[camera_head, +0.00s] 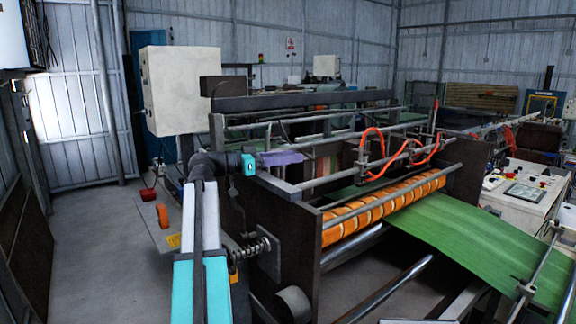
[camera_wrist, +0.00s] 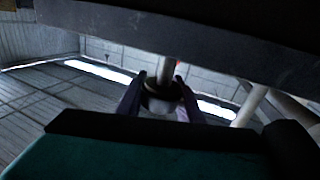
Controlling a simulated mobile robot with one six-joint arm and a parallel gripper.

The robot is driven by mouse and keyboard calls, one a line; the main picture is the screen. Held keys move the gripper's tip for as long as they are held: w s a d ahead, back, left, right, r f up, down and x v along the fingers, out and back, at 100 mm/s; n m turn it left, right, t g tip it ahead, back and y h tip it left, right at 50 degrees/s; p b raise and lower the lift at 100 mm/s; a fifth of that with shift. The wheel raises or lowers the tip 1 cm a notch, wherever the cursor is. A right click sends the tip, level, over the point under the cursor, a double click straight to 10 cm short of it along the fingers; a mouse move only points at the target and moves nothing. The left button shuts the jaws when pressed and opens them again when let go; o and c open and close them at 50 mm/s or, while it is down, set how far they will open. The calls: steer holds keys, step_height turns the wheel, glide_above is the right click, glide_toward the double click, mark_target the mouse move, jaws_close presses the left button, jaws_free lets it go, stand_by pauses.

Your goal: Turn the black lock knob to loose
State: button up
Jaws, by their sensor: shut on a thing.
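In the wrist view, a dark round knob (camera_wrist: 163,88) sits on the end of a pale grey rod. The two dark purple fingers of my gripper (camera_wrist: 160,100) stand on its left and right sides and are shut on it. The knob's lock mark or turn angle cannot be read in the dim picture. In the head view, my gripper (camera_head: 283,158) is a small purple shape beyond the teal wrist, at the near upper frame of the machine. I cannot make out the knob there.
A dark machine beam (camera_wrist: 200,35) crosses close above the gripper in the wrist view. In the head view, orange rollers (camera_head: 385,205), green sheet (camera_head: 490,240) and red hoses (camera_head: 375,150) lie to the right. A spring-loaded shaft (camera_head: 250,250) is near my arm. Open floor (camera_head: 80,260) is at left.

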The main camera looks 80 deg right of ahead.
steer(key=shift+a+m+y+b, duration=0.1)
steer(key=shift+m+y+b, duration=0.3)
steer(key=shift+b, duration=0.15)
steer(key=o, duration=1.1)
steer(key=shift+c, duration=0.2)
steer(key=shift+b+v, duration=0.35)
steer(key=shift+v, duration=0.5)
steer(key=b+v, duration=0.3)
steer(key=v, duration=0.9)
steer(key=shift+f, duration=0.2)
